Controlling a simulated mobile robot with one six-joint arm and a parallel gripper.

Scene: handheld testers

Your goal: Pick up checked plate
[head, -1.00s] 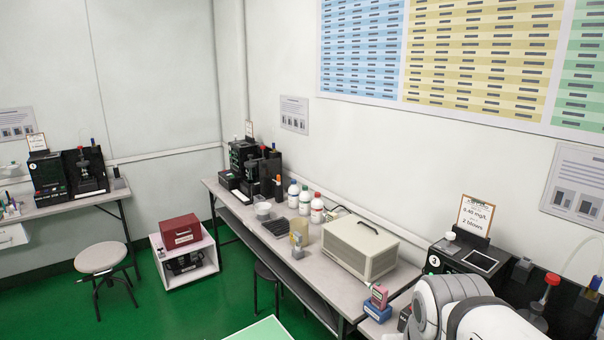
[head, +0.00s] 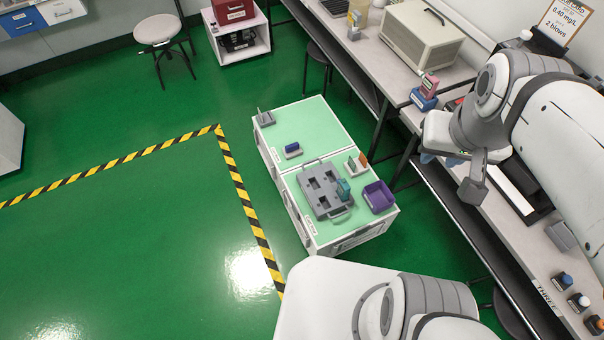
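No plate with a checked pattern can be made out for certain. The nearest match is a grey plate (head: 326,190) with recesses and end handles, lying on the green top of a low white cabinet (head: 352,240). My gripper (head: 472,188) seems to be the grey end of my arm at the right, over the long bench and well apart from the plate. Its fingers cannot be made out, so I cannot tell whether it is open or shut.
The long bench (head: 552,262) runs along the right. Green floor (head: 130,230) left of the cabinet is open, marked with striped tape (head: 245,200).

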